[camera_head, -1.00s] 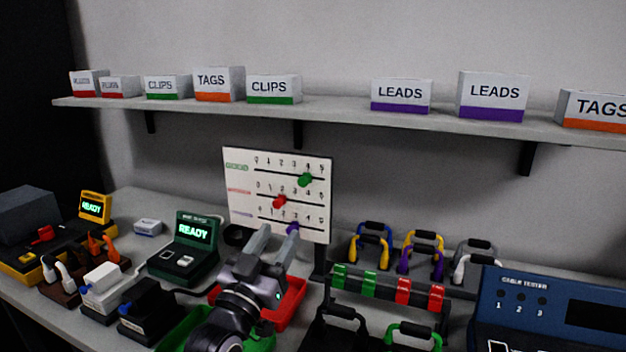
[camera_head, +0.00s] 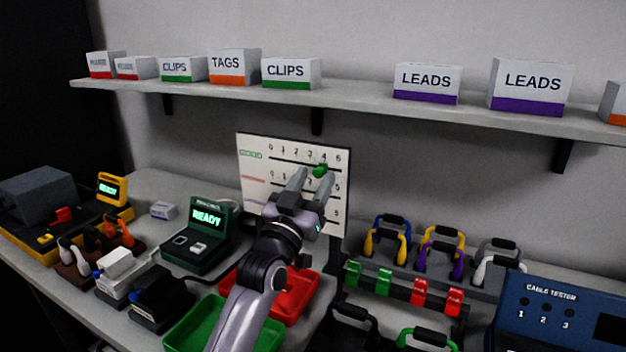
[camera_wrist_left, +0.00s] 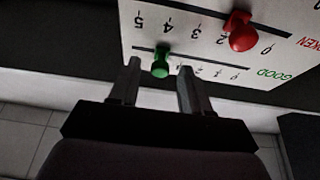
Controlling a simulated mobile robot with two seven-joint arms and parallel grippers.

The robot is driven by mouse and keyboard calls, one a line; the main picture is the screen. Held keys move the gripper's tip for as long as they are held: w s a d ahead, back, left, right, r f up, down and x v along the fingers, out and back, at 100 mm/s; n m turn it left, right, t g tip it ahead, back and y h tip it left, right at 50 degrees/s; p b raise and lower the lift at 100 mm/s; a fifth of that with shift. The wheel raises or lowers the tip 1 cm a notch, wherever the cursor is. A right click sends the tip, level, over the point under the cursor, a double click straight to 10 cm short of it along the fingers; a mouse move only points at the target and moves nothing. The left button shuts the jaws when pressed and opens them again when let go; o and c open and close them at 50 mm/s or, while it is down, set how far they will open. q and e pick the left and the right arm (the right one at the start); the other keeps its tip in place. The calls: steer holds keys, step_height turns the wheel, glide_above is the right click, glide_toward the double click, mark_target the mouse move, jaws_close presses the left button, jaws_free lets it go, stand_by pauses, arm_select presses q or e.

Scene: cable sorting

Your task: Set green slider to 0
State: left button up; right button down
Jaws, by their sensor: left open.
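The white slider board (camera_head: 250,148) stands upright behind the trays, with numbered rows. The green slider (camera_head: 320,171) is on the top row, near the 4. It also shows in the left wrist view (camera_wrist_left: 161,63), on the row labelled GOOD, between my fingertips and close to the left one. My left gripper (camera_head: 312,178) is open in front of the board, and I cannot tell whether it touches the knob. The red slider (camera_wrist_left: 239,32) is on the neighbouring row, near the 1 and 2; in the head view my gripper hides it. The purple slider is hidden. My right gripper is out of view.
A red tray (camera_head: 303,298) and a green tray (camera_head: 190,330) lie below my left arm. A dark green READY device (camera_head: 207,222) stands left of the board. A rack with green and red clips (camera_head: 402,288) and a blue cable tester (camera_head: 545,315) stand to the right.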

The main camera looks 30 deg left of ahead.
arm_select(q)
steer(key=shift+w, duration=0.1)
jaws_close()
glide_toward(269, 153)
steer(key=x, duration=0.2)
steer(key=d+b+x, duration=0.1)
steer(key=x, duration=0.1)
steer(key=shift+w+r, duration=0.1)
steer(key=shift+w, duration=0.2)
steer(key=shift+a+r, duration=0.15)
steer(key=shift+a, duration=0.3)
jaws_free()
steer(key=shift+a, duration=0.15)
steer(key=shift+s, duration=0.15)
